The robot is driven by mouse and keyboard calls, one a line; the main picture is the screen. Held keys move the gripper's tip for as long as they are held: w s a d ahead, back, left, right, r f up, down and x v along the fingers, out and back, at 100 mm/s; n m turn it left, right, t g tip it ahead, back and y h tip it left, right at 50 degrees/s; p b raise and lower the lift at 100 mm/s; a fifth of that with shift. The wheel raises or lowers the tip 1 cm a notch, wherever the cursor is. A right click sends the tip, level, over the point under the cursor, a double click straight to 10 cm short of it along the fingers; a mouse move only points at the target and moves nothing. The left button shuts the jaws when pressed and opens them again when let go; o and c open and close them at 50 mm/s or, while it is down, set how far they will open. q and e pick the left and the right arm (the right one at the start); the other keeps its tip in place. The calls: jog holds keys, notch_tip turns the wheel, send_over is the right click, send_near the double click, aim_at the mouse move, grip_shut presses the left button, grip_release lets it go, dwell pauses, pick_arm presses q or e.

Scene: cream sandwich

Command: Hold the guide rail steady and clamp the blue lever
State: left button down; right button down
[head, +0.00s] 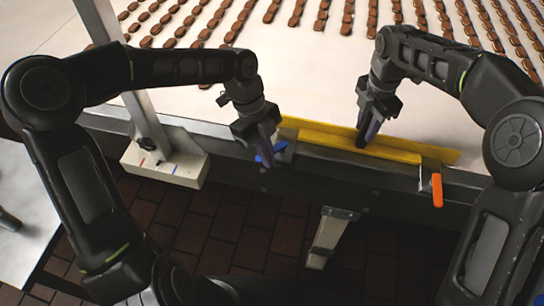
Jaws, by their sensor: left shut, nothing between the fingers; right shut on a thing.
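The yellow guide rail (325,141) runs along the near edge of the conveyor in the head view, with a second yellow strip just behind it. My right gripper (367,136) points down and is shut on the guide rail near its middle. The blue lever (279,149) sits on the dark frame just left of the rail's left end. My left gripper (266,150) is shut and empty, with its fingers down at the lever, partly covering it. I cannot tell whether they touch it.
An orange lever (437,190) hangs at the rail's right end. A pale control box (165,164) is on the frame at the left, beside a grey metal post (146,112). Rows of brown sandwiches (320,20) lie on the white conveyor. A pale table (25,215) stands far left.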

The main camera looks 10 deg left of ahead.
aim_at(258, 159)
pick_arm(q)
jog(key=shift+w+a, duration=1.75)
jog(key=shift+w, duration=0.25)
jog(key=shift+s, duration=0.1)
jog(key=shift+s, duration=0.25)
jog(key=s, duration=0.3)
jog(key=shift+d+r, duration=0.15)
jog(key=shift+r, duration=0.1)
jog(key=w+r, duration=0.3)
jog(key=r, duration=0.6)
